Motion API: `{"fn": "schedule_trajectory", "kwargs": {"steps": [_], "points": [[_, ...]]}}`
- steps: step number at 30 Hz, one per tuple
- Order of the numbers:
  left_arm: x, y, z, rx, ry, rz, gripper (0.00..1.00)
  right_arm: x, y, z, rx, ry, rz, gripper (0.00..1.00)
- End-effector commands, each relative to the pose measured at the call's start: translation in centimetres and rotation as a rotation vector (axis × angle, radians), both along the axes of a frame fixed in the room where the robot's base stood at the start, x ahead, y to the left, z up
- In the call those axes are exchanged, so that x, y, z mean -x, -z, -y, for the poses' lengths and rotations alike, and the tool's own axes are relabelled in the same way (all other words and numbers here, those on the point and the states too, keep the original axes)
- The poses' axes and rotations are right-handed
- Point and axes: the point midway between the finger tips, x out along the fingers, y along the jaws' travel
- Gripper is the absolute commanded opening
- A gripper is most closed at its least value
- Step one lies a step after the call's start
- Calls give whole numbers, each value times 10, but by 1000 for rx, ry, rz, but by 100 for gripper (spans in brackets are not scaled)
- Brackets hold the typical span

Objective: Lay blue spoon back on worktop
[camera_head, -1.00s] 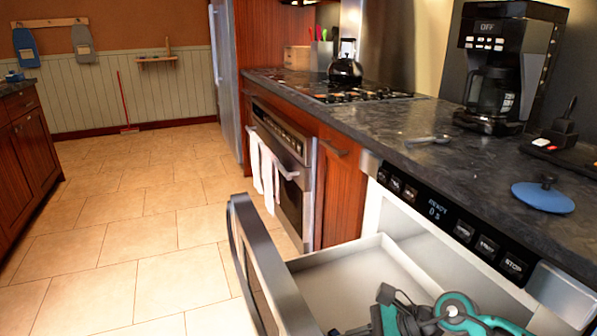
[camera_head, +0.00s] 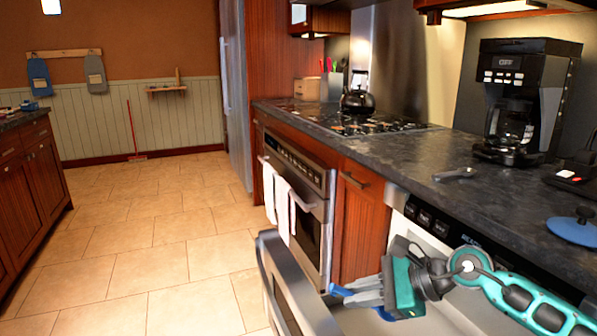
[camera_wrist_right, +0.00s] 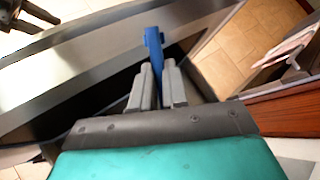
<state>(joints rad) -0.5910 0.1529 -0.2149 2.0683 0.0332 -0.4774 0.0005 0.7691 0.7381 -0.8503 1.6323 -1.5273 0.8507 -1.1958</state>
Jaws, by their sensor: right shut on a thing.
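The blue spoon (camera_head: 342,291) is held in my right gripper (camera_head: 360,290), which is shut on it above the open microwave drawer. Its blue end sticks out past the fingertips to the left, and it also shows in the right wrist view (camera_wrist_right: 154,48) between the right gripper's fingers (camera_wrist_right: 156,88). The rest of the spoon is mostly hidden by the gripper. The dark stone worktop (camera_head: 425,155) runs behind the gripper, higher in the picture. My left gripper is not in view.
The drawer front (camera_head: 300,290) stands open below the right gripper. On the worktop are a grey spoon-like item (camera_head: 455,173), a coffee maker (camera_head: 520,100), a blue lid (camera_head: 573,231) and a kettle (camera_head: 357,95). Bare worktop lies around the grey item.

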Motion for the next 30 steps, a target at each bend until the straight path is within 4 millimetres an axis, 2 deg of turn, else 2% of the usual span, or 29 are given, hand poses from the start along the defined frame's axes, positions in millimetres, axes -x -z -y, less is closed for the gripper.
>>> {"fn": "schedule_trajectory", "kwargs": {"steps": [1, 6, 7, 8, 13, 17, 23, 30], "points": [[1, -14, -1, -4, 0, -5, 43, -1, -29, 0, -1, 0, 8, 0], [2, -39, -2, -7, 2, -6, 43, -1, -86, 0, 1, -1, 9, 0], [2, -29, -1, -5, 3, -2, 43, 7, -72, -4, -3, -14, 1, 0], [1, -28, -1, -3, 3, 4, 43, 11, -72, -6, -5, -20, 0, 0], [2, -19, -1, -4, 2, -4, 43, 33, -82, -9, -5, -38, 1, 0], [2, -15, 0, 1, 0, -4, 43, 47, -87, -4, -5, -32, 1, 0], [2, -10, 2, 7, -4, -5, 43, 66, -92, 14, -4, 8, 0, 0], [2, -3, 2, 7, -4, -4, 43, 88, -89, 47, -3, 100, -2, 0]]}}
